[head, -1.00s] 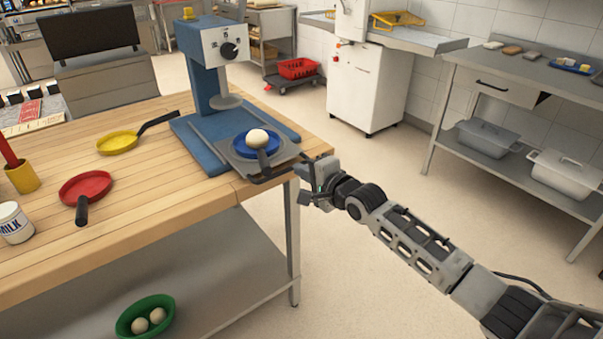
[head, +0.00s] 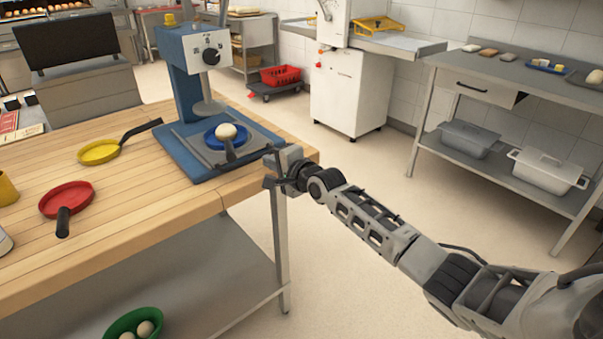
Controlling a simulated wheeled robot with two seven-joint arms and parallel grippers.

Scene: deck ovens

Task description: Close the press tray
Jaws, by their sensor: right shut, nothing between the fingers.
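The blue press (head: 185,75) stands on the wooden table, with a round plate (head: 207,109) under its head. My left gripper is out of view.
A yellow pan (head: 98,152) and a red pan (head: 66,198) lie on the table (head: 140,220) left of the press. A green bowl (head: 118,328) with pale balls is on the lower shelf. Open floor lies to the right, before a steel bench (head: 540,75).

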